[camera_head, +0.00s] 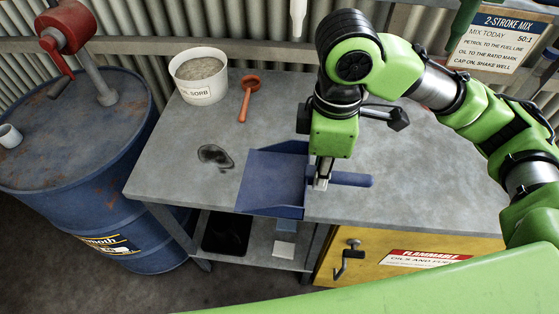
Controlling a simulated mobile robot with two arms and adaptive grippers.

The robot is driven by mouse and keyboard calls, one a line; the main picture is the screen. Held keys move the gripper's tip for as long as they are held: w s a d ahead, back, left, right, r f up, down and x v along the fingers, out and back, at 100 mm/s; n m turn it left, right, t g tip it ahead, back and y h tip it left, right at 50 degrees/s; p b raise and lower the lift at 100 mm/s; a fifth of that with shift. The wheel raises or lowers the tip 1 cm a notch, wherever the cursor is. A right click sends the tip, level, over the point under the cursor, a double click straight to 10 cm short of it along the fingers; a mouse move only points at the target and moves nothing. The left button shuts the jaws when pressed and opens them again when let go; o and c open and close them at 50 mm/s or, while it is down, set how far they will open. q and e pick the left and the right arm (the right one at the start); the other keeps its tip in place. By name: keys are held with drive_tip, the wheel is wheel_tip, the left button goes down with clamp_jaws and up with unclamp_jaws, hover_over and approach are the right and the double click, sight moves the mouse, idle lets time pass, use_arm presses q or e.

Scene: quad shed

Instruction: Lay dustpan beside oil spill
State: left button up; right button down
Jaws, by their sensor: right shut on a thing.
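The blue dustpan (270,180) is at the front of the grey bench, its wide pan to the left and its handle (354,179) to the right. Its front corner reaches the bench's front edge. I cannot tell whether it rests fully on the top. The dark oil spill (215,157) is on the bench just left of the pan, with a small gap between them in the picture. My right gripper (321,184) points down and is shut on the dustpan near where the handle meets the pan. My left gripper is not in view.
A white tub of granules (200,92) and an orange scoop (248,95) are at the back left of the bench (165,150). A blue drum (95,200) with a red pump (69,38) stands left. A yellow cabinet (350,262) is below. The bench right of the handle is clear.

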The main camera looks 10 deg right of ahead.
drive_tip(key=w+f+p, duration=0.1)
drive_tip(key=w+f, duration=0.2)
drive_tip(key=w, duration=0.1)
drive_tip(key=w+d+f, duration=0.1)
drive_tip(key=w+f, duration=0.2)
drive_tip(key=w, duration=0.1)
drive_tip(key=w+f+p, duration=0.1)
drive_tip(key=w+f, duration=0.2)
drive_tip(key=w, duration=0.2)
drive_tip(key=shift+d+p, duration=0.3)
drive_tip(key=shift+d, duration=0.05)
drive_tip(key=shift+w+f, duration=0.15)
wheel_tip(320, 180, down, 3)
drive_tip(key=shift+w+p, duration=0.15)
drive_tip(key=shift+p, duration=0.7)
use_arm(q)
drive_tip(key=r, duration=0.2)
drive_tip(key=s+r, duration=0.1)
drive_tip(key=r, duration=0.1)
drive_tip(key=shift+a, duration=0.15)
use_arm(e)
drive_tip(key=shift+f, duration=0.3)
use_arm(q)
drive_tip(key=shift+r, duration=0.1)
use_arm(e)
drive_tip(key=shift+f, duration=0.15)
drive_tip(key=c, duration=2)
unclamp_jaws()
drive_tip(key=shift+o, duration=0.2)
